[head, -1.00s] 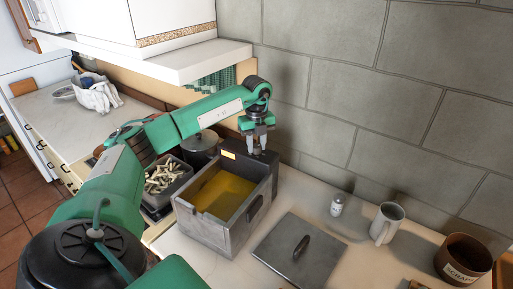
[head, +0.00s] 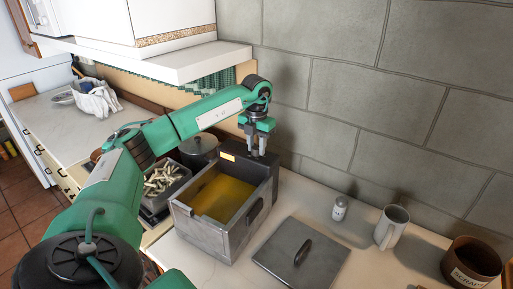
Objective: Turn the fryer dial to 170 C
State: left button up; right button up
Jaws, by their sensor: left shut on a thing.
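The fryer (head: 225,238) is a grey metal box with yellow oil (head: 223,197) in it, standing on the counter. Its raised control housing at the back carries a small lit yellow display (head: 228,157), too small to read. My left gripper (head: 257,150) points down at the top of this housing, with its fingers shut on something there. The dial is hidden between and below the fingers, so its setting cannot be seen. My right gripper is not in view.
The flat lid (head: 290,262) with a dark handle lies right of the fryer. A tray of pale sticks (head: 163,180) and a dark lidded pot (head: 199,149) are left of the fryer.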

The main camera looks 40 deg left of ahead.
pick_arm(q)
jog(key=m+b, duration=0.1)
jog(key=m, duration=0.4)
jog(key=shift+m, duration=0.3)
jog(key=m, duration=0.5)
jog(key=shift+r+b, duration=0.1)
jog(key=shift+b, duration=0.2)
jog(key=shift+m, duration=0.4)
jog(key=o, duration=1)
jog(key=shift+c, duration=0.2)
